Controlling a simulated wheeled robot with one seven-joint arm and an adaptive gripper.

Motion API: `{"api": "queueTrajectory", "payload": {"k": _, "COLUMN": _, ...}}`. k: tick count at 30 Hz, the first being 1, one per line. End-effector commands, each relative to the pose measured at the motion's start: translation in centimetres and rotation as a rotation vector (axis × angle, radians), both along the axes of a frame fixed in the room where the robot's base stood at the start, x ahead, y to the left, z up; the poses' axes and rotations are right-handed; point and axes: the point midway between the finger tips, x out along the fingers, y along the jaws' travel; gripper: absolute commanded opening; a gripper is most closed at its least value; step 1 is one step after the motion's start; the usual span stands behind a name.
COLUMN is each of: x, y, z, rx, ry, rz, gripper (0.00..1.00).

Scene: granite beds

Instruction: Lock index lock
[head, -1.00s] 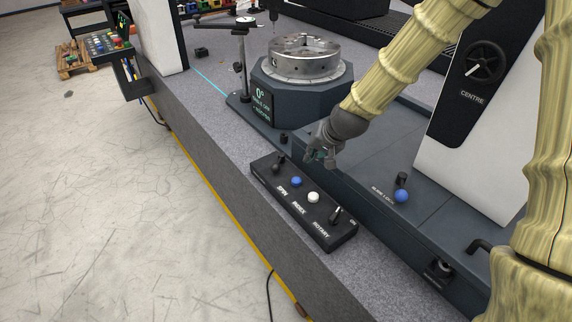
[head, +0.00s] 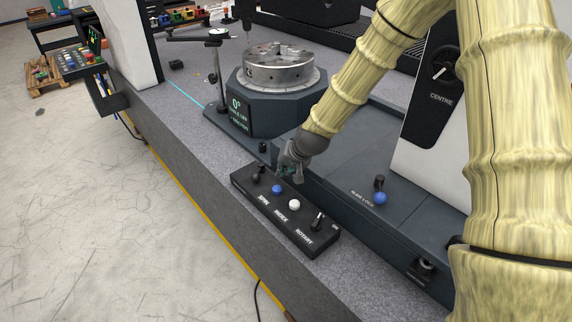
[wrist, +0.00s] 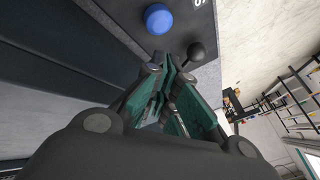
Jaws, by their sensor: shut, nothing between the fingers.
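A black control box (head: 283,228) marked SPIN, INDEX and ROTARY lies on the granite bed. It carries a black ball-ended lever (head: 256,178), a blue button (head: 277,189), a white button (head: 294,204) and a switch lever (head: 318,219). My gripper (head: 284,171) is shut and empty, just above the box's back edge by the blue button. In the wrist view its fingertips (wrist: 170,72) are close to the black ball (wrist: 196,52) and the blue button (wrist: 158,18); contact cannot be told. A blue-ended lever (head: 380,198) with a lock label, partly illegible, stands farther right.
The rotary table (head: 278,75) with its chuck stands behind, its display (head: 238,115) reading 0°. A small black knob (head: 262,147) stands near its base. A dial indicator stand (head: 217,75) is to its left.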

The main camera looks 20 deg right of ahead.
Motion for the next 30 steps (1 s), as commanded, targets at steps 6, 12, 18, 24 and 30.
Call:
{"api": "queueTrajectory", "payload": {"k": 6, "x": 1.3, "y": 0.4, "z": -2.1, "rx": 0.0, "ry": 0.001, "rz": 0.0, "gripper": 0.0}}
{"api": "queueTrajectory", "payload": {"k": 12, "x": 2.7, "y": 1.8, "z": -3.1, "rx": -0.001, "ry": 0.0, "rz": 0.002, "gripper": 0.0}}
{"api": "queueTrajectory", "payload": {"k": 18, "x": 3.7, "y": 3.3, "z": -3.6, "rx": -0.001, "ry": 0.0, "rz": 0.0, "gripper": 0.0}}
{"api": "queueTrajectory", "payload": {"k": 24, "x": 4.0, "y": 3.9, "z": -3.7, "rx": 0.0, "ry": 0.0, "rz": 0.0, "gripper": 0.0}}
{"api": "queueTrajectory", "payload": {"k": 30, "x": 4.1, "y": 3.9, "z": -3.7, "rx": 0.0, "ry": 0.0, "rz": 0.0, "gripper": 0.0}}
